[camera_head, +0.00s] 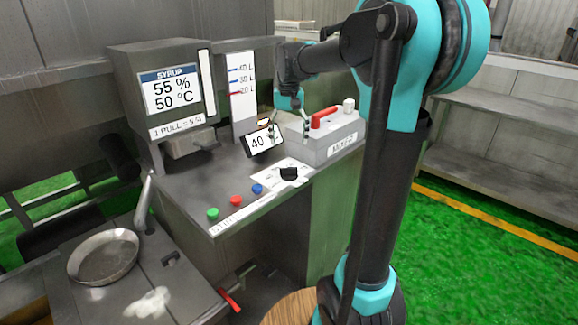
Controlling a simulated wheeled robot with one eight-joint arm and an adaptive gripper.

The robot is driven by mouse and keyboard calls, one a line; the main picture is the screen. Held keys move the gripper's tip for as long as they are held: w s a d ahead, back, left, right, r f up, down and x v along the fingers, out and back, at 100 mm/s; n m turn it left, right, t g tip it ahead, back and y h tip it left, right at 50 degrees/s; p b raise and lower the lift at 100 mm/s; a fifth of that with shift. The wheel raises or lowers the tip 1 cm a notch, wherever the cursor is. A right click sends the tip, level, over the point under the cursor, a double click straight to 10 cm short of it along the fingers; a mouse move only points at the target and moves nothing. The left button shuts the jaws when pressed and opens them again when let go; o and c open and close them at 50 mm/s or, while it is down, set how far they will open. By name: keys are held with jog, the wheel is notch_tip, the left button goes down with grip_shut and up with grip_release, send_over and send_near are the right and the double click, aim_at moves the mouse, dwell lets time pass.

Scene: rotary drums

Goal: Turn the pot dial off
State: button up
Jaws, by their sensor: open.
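The likely pot dial is a black knob (289,173) on a white plate (270,174) on the grey counter. Its pointer angle and the plate's markings are too small to read. My gripper (289,132) points down above and behind the knob, apart from it. It is open and its jaws look empty. A small tilted display reading 40 (263,141) stands just behind the plate, partly overlapped by my left finger.
Green, red and blue buttons (235,200) line the counter's front. A syrup panel (172,92) stands at left. A round pan (103,256) lies at lower left.

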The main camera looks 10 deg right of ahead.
aim_at(289, 168)
notch_tip(289, 168, down, 11)
jog(key=shift+r, duration=0.2)
jog(key=shift+c, duration=0.2)
jog(key=c, duration=1.1)
jog(key=n, duration=0.4)
jog(key=shift+s, duration=0.1)
jog(key=shift+n, duration=2.4)
